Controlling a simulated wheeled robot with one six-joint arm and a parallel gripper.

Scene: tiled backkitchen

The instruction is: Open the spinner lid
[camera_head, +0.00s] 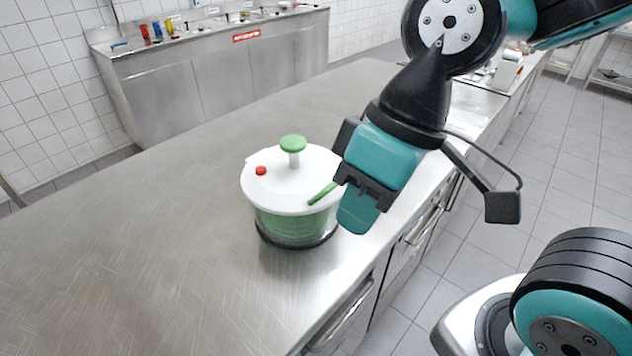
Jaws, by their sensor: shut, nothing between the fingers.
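The salad spinner (289,219) stands upright on the steel counter, with a green, see-through bowl and a dark base ring. Its white lid (282,190) sits on top. The lid bears a green-topped knob (293,144) on a white stem, a red button (260,171) at the left and a green lever (322,194) at the right. My gripper (357,218) is shut and empty, pointing down at the lid's right side. It covers part of the lid's right edge and the end of the lever. I cannot tell whether it touches the lid.
The steel counter (140,240) is clear left of the spinner and in front of it. Its right edge, with drawer handles (425,226) below, lies close to the spinner. A second steel counter (225,80) with small coloured bottles stands at the back.

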